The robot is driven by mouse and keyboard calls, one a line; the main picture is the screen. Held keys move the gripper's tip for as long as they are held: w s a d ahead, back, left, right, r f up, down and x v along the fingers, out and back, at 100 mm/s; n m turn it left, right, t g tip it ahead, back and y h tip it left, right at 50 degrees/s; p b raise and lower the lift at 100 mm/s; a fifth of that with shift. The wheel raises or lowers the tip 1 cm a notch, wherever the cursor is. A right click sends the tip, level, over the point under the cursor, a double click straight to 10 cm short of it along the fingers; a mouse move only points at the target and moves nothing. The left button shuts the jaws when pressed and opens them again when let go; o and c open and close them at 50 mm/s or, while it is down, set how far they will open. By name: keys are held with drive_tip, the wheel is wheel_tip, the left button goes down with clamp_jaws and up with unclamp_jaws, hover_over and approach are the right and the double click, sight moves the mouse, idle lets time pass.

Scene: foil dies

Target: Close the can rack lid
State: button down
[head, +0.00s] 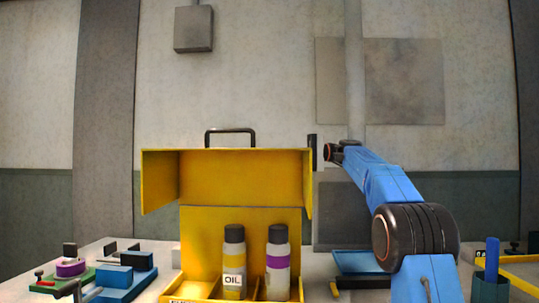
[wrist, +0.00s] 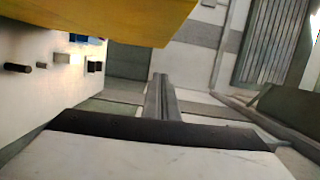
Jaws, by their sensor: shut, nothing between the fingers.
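The yellow can rack (head: 205,285) stands on the table, left of the picture's middle. Its yellow lid (head: 228,178) is open, raised above and behind the cans, with a black handle (head: 230,134) on top. Two cans stand upright in the rack: one labelled OIL (head: 234,262) and one with a purple band (head: 278,262). My gripper (head: 313,152) is a small dark shape at the lid's upper right edge; whether it touches the lid I cannot tell. It is shut and empty. A yellow panel, likely the lid, shows at the top of the wrist view (wrist: 120,18).
Blue and green fixtures (head: 115,276) with small parts lie on the table at left. A blue tray (head: 362,263) lies behind my arm.

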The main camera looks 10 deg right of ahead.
sight(255, 153)
drive_tip(key=a, duration=0.3)
drive_tip(key=s+a, duration=0.1)
drive_tip(key=a, duration=0.5)
drive_tip(key=shift+s, duration=0.3)
drive_tip(key=shift+s+a+f, duration=0.1)
drive_tip(key=shift+s+a, duration=0.25)
drive_tip(key=shift+s, duration=0.5)
drive_tip(key=shift+s+a, duration=0.1)
